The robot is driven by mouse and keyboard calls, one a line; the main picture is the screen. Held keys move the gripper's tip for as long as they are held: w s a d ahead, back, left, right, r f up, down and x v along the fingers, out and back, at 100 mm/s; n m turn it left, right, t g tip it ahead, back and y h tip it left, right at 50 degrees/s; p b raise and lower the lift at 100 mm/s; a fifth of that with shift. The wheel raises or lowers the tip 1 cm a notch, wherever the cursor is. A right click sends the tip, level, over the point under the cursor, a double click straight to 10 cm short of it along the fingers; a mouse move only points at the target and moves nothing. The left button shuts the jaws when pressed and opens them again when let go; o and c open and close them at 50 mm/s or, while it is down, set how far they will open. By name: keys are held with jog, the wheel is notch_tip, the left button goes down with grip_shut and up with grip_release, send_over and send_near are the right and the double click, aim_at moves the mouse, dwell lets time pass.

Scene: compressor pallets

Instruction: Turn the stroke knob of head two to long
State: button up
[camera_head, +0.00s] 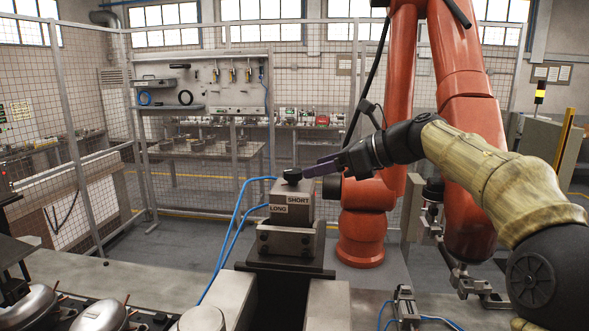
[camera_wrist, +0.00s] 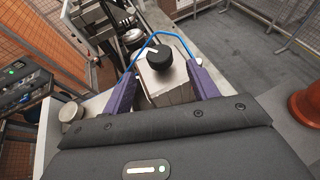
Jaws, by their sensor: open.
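The black round stroke knob (camera_head: 292,175) sits on top of a grey block (camera_head: 291,193) whose front label reads LONG on the left and SHORT on the right. In the wrist view the knob (camera_wrist: 161,54) shows a small white mark on its left part. My gripper (camera_head: 307,172) reaches in from the right at about knob height, its purple fingers pointing at the knob. In the wrist view the open fingers (camera_wrist: 161,72) are spread to either side, with the knob between and slightly beyond the tips. No contact shows. Nothing is held.
Blue hoses (camera_head: 236,224) loop around the left of the block. A large orange robot arm (camera_head: 362,222) stands behind on the right. Metal domed parts (camera_head: 28,304) lie at the lower left. A wire fence and a tool board (camera_head: 208,88) are farther back.

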aim_at(294, 170)
jog(key=p+x, duration=0.1)
jog(key=x, duration=0.6)
jog(key=shift+a+p, duration=0.1)
jog(key=shift+p, duration=0.3)
jog(key=c, duration=1)
